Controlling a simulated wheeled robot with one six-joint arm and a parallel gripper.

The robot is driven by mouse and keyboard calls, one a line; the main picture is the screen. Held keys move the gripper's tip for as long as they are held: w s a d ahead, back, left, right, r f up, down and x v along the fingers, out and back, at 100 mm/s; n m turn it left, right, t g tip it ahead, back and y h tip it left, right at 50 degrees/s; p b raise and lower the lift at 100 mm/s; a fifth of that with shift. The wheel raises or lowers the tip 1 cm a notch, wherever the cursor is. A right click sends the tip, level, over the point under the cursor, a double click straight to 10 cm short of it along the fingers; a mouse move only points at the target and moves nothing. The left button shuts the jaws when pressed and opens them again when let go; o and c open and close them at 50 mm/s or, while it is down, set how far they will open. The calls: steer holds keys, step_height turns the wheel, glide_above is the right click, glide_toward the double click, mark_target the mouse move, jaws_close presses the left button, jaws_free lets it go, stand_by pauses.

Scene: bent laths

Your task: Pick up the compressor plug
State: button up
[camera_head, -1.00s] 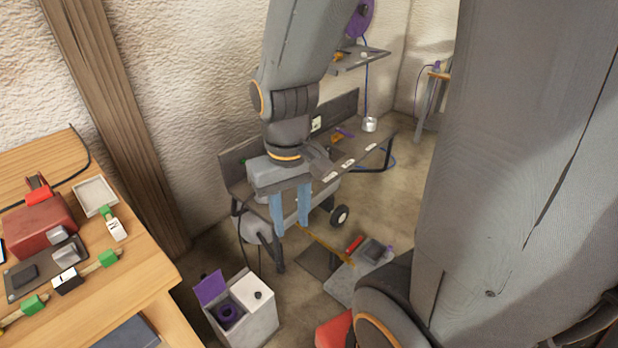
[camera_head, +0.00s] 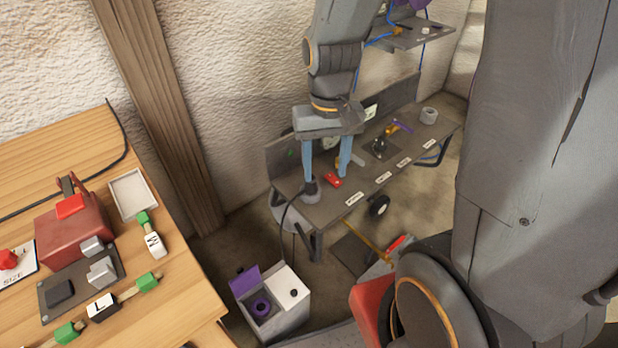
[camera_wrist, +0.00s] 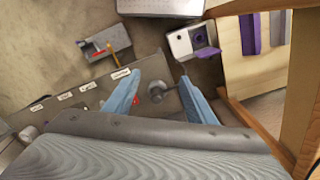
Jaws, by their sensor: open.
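The compressor plug, a dark grey plug (camera_head: 310,188) with a dark cable, stands on the left end of the grey bench (camera_head: 338,213). Its cable runs over the bench's edge and down. In the wrist view the plug (camera_wrist: 157,94) shows from above, between the two blue fingers. My gripper (camera_head: 326,174) is open and empty, pointing down over this end of the bench. In the head view the left finger's tip is just above the plug or in front of it; I cannot tell the gap. In the wrist view my gripper (camera_wrist: 158,84) has the plug between its fingers.
A small red item (camera_head: 332,180) lies right beside the plug. Other small items, a grey roll (camera_head: 428,116) and white labels (camera_head: 384,178) are on the bench. A white box (camera_head: 291,290) with a purple lid stands on the floor. A wooden table (camera_head: 185,300) is at left.

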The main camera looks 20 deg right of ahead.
steer(key=w+f+m+p, duration=0.2)
steer(key=w+f+p, duration=0.1)
steer(key=w, duration=0.4)
steer(key=m+p, duration=0.1)
steer(key=p, duration=0.1)
glide_toward(310, 185)
steer(key=shift+w+a+f, duration=0.1)
steer(key=shift+w+f, duration=0.5)
steer(key=shift+w, duration=0.15)
steer(key=shift+w+f, duration=0.2)
steer(key=shift+f, duration=0.4)
step_height(310, 185, down, 2)
steer(key=shift+f, duration=0.1)
steer(key=f+p, duration=0.1)
steer(key=d+f+p, duration=0.1)
steer(key=f, duration=0.1)
steer(key=shift+s+f, duration=0.15)
steer(key=shift+f, duration=0.05)
steer(key=shift+a+f, duration=0.1)
steer(key=shift+f, duration=0.65)
steer(key=c, duration=1.1)
